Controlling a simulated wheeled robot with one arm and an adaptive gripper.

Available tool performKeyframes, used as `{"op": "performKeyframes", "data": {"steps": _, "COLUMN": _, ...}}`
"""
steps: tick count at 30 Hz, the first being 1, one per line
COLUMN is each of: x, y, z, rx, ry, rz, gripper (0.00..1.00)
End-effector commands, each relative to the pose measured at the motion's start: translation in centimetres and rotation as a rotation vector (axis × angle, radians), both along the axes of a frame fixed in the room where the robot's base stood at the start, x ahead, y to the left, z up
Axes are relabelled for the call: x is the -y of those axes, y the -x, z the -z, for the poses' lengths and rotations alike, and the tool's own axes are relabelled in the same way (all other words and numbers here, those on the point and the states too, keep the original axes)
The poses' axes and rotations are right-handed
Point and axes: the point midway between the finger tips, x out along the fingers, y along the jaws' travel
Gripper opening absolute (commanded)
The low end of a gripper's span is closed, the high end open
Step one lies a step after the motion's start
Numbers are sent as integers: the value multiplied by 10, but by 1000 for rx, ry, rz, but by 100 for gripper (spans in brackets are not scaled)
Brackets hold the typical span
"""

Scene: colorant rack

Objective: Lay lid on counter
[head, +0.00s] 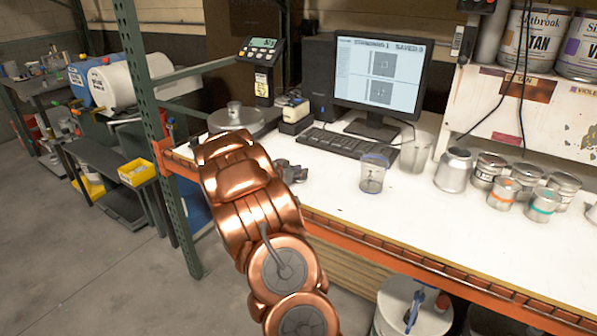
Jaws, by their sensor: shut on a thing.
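My gripper (291,171) is dark grey and shows in the head view just past the right side of my copper arm. It is low over the white counter (330,192), left of a clear cup with a blue rim (373,174). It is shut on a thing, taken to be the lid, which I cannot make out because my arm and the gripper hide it. I cannot tell whether the held thing touches the counter.
A keyboard (345,147) and monitor (380,75) stand behind the gripper. A scale (238,118) with a small metal piece is to the left. A clear beaker (416,152), a silver bottle (454,171) and several cans (503,193) stand right. The counter's front middle is clear.

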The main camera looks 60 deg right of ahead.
Motion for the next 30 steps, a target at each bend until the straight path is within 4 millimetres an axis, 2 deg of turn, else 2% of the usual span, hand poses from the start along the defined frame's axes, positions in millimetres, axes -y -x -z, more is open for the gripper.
{"op": "performKeyframes", "data": {"steps": 12, "x": 0, "y": 0, "z": 4, "rx": 1, "ry": -1, "rz": 0, "gripper": 0}}
{"op": "performKeyframes", "data": {"steps": 13, "x": 0, "y": 0, "z": 4, "rx": 2, "ry": -1, "rz": 1, "gripper": 22}}
{"op": "performKeyframes", "data": {"steps": 19, "x": 0, "y": 0, "z": 4, "rx": 1, "ry": -1, "rz": 0, "gripper": 43}}
{"op": "performKeyframes", "data": {"steps": 20, "x": 0, "y": 0, "z": 4, "rx": 1, "ry": -1, "rz": 0, "gripper": 45}}
{"op": "performKeyframes", "data": {"steps": 30, "x": 0, "y": 0, "z": 2, "rx": 1, "ry": 0, "rz": 0, "gripper": 45}}
